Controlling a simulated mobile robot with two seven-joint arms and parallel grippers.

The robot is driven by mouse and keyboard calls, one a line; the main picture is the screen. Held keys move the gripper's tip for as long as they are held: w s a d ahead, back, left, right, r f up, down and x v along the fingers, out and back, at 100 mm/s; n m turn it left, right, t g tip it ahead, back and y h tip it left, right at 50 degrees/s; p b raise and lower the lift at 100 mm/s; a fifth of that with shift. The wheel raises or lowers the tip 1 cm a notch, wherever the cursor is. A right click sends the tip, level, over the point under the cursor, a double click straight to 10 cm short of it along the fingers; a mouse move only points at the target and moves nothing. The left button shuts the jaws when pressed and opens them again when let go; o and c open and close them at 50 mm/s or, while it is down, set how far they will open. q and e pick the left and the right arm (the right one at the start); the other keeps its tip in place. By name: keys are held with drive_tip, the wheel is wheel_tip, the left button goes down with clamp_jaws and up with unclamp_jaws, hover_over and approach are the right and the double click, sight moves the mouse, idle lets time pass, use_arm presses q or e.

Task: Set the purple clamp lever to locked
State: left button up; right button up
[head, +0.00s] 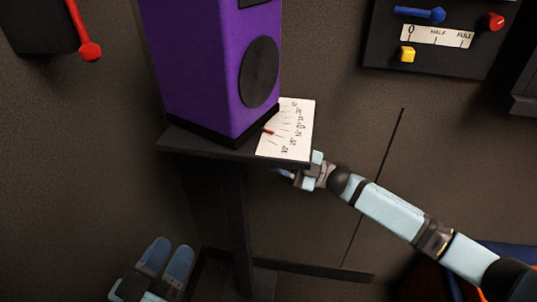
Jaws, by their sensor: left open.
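A tall purple housing (205,75) with a black disc (259,72) on its side stands on a dark stand. I cannot make out a purple clamp lever or a locked mark in the head view; the top of the housing is cut off. My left gripper (169,256) is at the lower left, below the stand and apart from it, open and with nothing seen between its fingers. My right gripper (285,173) is just under the right edge of the stand's top, partly hidden; its jaw state is unclear.
A white scale card (288,130) with a red pointer (267,131) lies beside the housing. A red lever (91,50) hangs from a dark box at upper left. A dark panel at upper right carries a blue lever (420,14), red knob (492,21) and yellow block (407,53).

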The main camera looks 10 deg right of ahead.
use_arm(q)
drive_tip(key=shift+s+a+f+y+p, duration=0.1)
drive_tip(key=shift+a+f+y+p, duration=0.15)
drive_tip(key=shift+y+p, duration=0.25)
use_arm(e)
drive_tip(key=v, duration=1)
drive_tip(key=shift+d, duration=0.2)
drive_tip(key=shift+f, duration=0.1)
